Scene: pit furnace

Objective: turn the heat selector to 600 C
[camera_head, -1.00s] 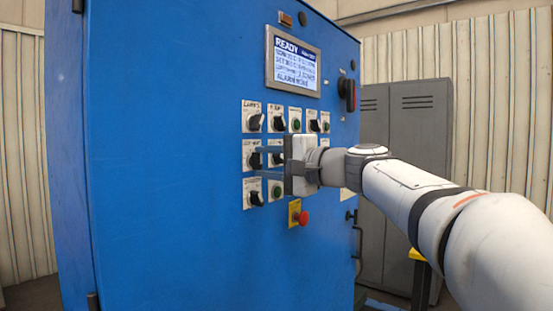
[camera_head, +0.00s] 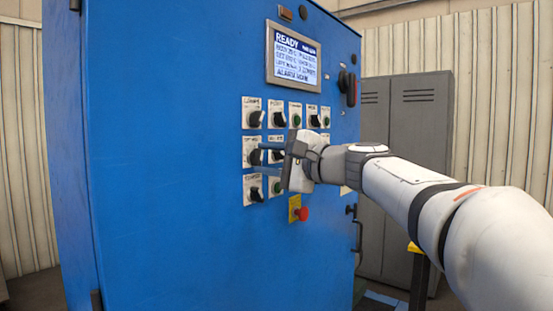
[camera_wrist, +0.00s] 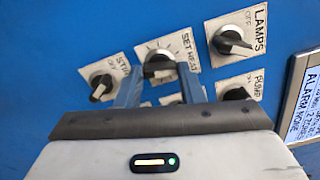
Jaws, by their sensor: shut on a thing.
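The heat selector is a black knob on a white plate marked SET HEAT; in the wrist view the knob (camera_wrist: 158,67) stands between my two finger tips. In the head view the selector (camera_head: 254,157) is in the left column, middle row, of the blue cabinet's front. My gripper (camera_head: 262,159) reaches it from the right and is shut on the knob, tilted about its reach axis; it also shows in the wrist view (camera_wrist: 160,88). The knob's pointer and most scale marks are too small or hidden to read.
The LAMPS knob (camera_wrist: 232,42) and a lower knob (camera_wrist: 101,88) sit close on either side. A lit display (camera_head: 293,57) reads READY; its smaller lines are blurred. A red emergency button (camera_head: 302,214) is below my gripper. Grey lockers (camera_head: 418,120) stand behind my arm.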

